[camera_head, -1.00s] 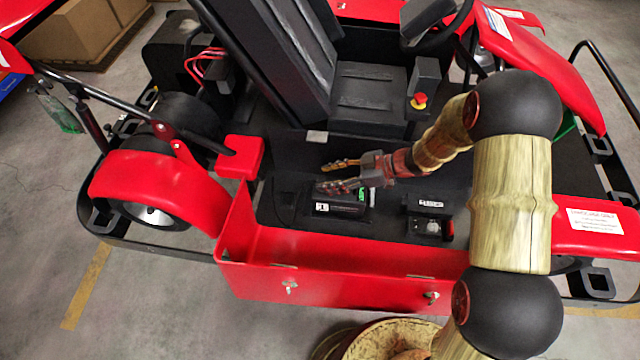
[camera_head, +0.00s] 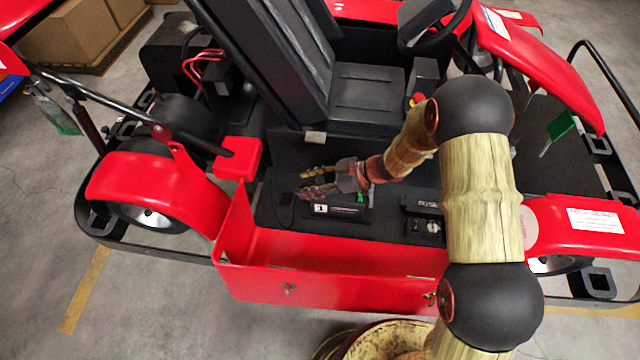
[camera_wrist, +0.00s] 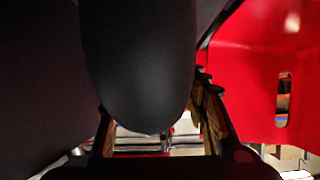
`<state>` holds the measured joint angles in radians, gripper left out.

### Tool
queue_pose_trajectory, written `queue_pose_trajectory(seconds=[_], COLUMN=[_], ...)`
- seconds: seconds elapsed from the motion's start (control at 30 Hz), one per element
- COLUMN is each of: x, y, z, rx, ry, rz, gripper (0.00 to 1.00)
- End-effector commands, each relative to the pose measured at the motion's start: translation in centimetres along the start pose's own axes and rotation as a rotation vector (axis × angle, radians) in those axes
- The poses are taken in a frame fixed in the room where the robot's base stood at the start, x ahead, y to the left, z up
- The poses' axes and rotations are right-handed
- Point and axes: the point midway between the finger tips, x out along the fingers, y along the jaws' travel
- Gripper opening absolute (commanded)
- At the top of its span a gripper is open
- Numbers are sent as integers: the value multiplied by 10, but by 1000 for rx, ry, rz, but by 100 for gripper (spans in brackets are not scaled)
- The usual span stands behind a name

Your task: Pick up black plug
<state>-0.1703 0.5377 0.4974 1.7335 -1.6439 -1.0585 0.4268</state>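A small dark shape (camera_head: 286,198) lies on the black floor of the kart's side compartment, left of a black box with a white label (camera_head: 335,211). It may be the black plug, but dark on dark I cannot tell for sure. My gripper (camera_head: 301,184) points left, just above and right of that shape. Its two fingers are apart. In the wrist view my fingers (camera_wrist: 158,128) are also spread, and a large dark rounded form (camera_wrist: 140,60) fills the upper middle. I cannot tell what it is. No grasp shows.
The compartment has a red front wall (camera_head: 330,285) and a red block (camera_head: 238,160) at its left. A second black box (camera_head: 425,230) sits to the right. The black seat (camera_head: 365,95) rises behind.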

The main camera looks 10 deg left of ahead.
Motion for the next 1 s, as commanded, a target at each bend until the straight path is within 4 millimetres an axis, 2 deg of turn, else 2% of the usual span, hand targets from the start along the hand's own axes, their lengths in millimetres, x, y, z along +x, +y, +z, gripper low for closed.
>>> queue_pose_trajectory(seconds=[0.73,1.0], x=[0,0], y=[0,0], z=[0,0], rx=[0,0], ry=[0,0], rz=[0,0], gripper=[0,0])
